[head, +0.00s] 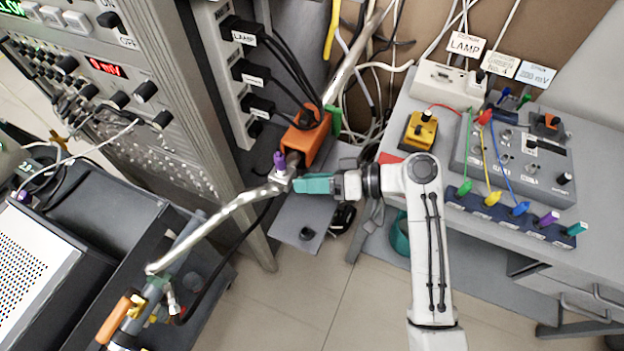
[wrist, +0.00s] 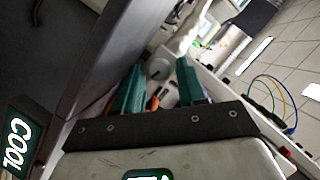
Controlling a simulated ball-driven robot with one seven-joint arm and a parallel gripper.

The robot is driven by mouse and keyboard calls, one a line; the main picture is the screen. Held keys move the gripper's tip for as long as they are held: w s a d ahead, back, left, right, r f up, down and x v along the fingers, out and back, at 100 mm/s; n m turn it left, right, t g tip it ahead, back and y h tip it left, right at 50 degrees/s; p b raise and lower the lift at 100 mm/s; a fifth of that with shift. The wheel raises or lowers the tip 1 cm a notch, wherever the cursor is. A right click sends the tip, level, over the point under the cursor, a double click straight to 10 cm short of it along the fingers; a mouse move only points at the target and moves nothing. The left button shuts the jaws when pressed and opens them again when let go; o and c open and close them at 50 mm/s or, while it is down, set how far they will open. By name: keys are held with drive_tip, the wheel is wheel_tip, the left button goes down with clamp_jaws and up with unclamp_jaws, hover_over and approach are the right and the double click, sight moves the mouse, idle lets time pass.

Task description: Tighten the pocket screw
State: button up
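A metal fitting (head: 284,179) joins a pale bent tube (head: 212,222) in the middle of the head view. A purple knob (head: 279,161) stands on top of it. I cannot tell for certain which part is the pocket screw. My gripper (head: 296,185), with teal fingers, points left and sits just right of the fitting. In the wrist view my gripper (wrist: 160,78) shows its two fingers apart, with a pale round part (wrist: 158,68) beyond and between them. I see nothing clamped between the fingers; contact with the fitting is unclear.
An orange bracket (head: 306,140) stands just behind the fitting. A tall instrument rack (head: 190,120) is on the left. A grey desk (head: 590,190) with a control box (head: 515,150) and coloured plugs is on the right. Cables hang behind. Open floor (head: 300,300) lies in front.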

drive_tip(key=shift+o, duration=0.8)
drive_tip(key=shift+f, duration=0.1)
